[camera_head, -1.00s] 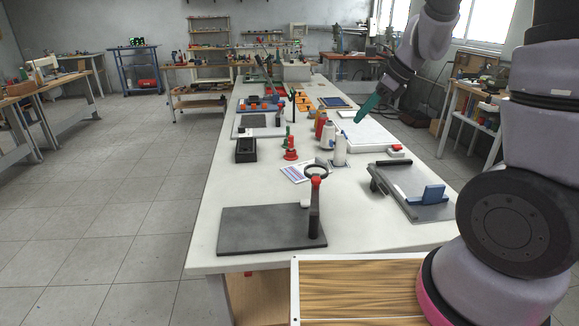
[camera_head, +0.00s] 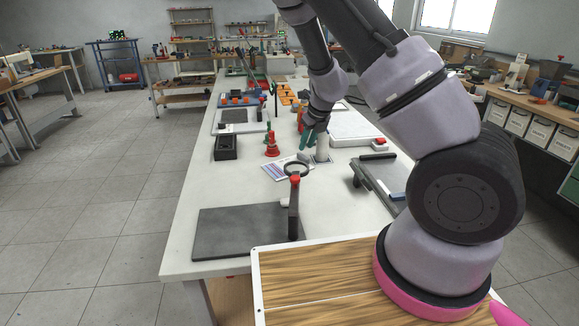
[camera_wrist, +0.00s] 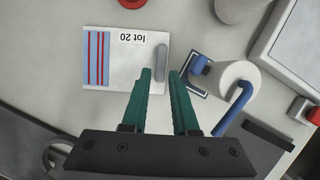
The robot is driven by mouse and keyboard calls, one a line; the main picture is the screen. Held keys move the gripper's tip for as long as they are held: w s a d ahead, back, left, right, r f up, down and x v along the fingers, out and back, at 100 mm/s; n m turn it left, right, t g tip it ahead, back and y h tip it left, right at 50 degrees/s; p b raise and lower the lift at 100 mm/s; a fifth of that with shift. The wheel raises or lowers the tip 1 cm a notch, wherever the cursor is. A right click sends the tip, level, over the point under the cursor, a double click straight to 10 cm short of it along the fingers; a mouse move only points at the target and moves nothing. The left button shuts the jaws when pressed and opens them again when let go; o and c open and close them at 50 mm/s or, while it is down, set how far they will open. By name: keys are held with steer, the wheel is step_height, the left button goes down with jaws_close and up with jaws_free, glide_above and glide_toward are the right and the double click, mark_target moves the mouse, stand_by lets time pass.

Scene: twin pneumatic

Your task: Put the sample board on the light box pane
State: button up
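The sample board (camera_wrist: 110,62) is a white card marked "lot 20", with red and blue stripes and a grey bar-shaped grip (camera_wrist: 161,60) at its right edge. It lies flat on the table and also shows in the head view (camera_head: 275,172). My gripper (camera_wrist: 162,74) has green fingers, which are open and empty. Their tips appear on either side of the near end of the grey grip; I cannot tell the height gap. In the head view my gripper (camera_head: 304,140) is above the table beside the board. The light box pane (camera_head: 352,124) is white and bare in its visible part, beyond and right of the board.
A white cylinder with blue hooked parts (camera_wrist: 238,86) stands close right of my fingers. A red stacked piece (camera_head: 271,146), a magnifier stand (camera_head: 294,205) and a dark plate (camera_head: 238,232) are nearby. A grey tilted stand (camera_head: 382,182) is at right.

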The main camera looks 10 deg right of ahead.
mark_target(303, 155)
steer(key=shift+x, duration=2.7)
jaws_close()
